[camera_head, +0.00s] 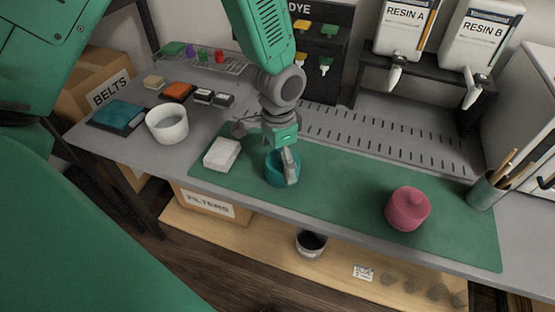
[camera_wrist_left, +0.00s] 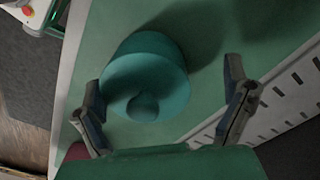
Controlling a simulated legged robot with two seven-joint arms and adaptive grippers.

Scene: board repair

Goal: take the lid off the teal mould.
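The teal mould (camera_head: 273,172) stands upright on the green mat, partly hidden behind my left gripper (camera_head: 289,166) in the head view. In the left wrist view, the teal mould (camera_wrist_left: 160,62) shows with its lid on, and the lid's round knob (camera_wrist_left: 143,105) faces the camera. My left gripper (camera_wrist_left: 164,82) is open there, one finger on each side of the mould in the picture, with gaps between. It holds nothing. I cannot tell the exact height of the fingertips above the lid. My right gripper is in neither view.
A pink lidded mould (camera_head: 407,209) stands right on the green mat (camera_head: 340,185). A white block (camera_head: 222,154) lies on the mat left of the teal mould, and a white bowl (camera_head: 167,124) is further left. A cup of sticks (camera_head: 486,190) is far right. The mat between the moulds is clear.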

